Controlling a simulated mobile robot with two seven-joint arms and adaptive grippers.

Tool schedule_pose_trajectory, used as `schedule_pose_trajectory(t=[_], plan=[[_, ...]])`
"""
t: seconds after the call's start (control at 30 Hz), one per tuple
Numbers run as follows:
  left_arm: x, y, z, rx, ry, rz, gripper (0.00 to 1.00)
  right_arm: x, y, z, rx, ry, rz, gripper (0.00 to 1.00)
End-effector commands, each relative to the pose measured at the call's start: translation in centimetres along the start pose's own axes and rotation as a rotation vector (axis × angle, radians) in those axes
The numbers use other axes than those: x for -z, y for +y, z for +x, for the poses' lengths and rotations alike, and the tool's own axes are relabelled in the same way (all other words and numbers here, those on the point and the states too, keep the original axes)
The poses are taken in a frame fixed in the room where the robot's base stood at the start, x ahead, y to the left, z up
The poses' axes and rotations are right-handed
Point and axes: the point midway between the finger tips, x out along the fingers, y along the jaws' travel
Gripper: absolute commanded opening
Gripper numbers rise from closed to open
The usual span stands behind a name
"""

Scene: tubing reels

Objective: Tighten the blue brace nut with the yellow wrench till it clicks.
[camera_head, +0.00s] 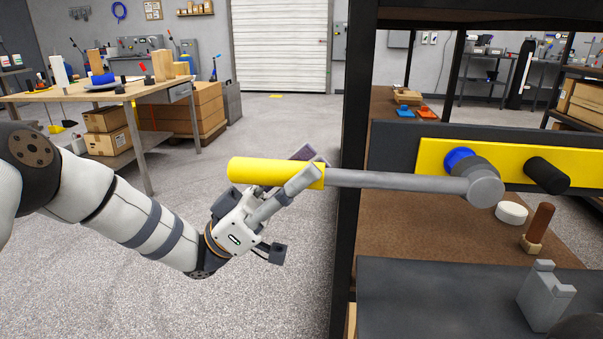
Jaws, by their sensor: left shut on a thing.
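The yellow wrench (268,173) has a thick yellow handle and a long grey shaft that ends in a round grey head (485,187). My left gripper (305,178) is shut on the handle near where the shaft begins. The wrench lies almost level and points right into the shelf rack. The blue brace nut (459,160) sits on a yellow brace plate (430,158). The wrench head is in front of the nut's lower right side and overlaps it in the picture. I cannot tell whether the head is seated on it. My right gripper is not in view.
A black post (354,150) of the rack stands just right of my left gripper. A black knob (547,175) sits on the plate. The floor at left is open.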

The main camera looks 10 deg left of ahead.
Motion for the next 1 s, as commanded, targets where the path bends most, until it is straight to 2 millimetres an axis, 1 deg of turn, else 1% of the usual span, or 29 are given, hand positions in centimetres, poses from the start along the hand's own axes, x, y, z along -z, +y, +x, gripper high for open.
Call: schedule_pose_trajectory(t=[0.47, 1.0], plan=[[0.1, 0.0, 0.1, -0.003, 0.006, 0.003, 0.00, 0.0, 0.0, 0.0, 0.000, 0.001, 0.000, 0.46], [0.0, -1.4, 0.1, -0.003, 0.005, 0.002, 0.00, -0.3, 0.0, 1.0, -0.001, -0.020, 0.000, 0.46]])
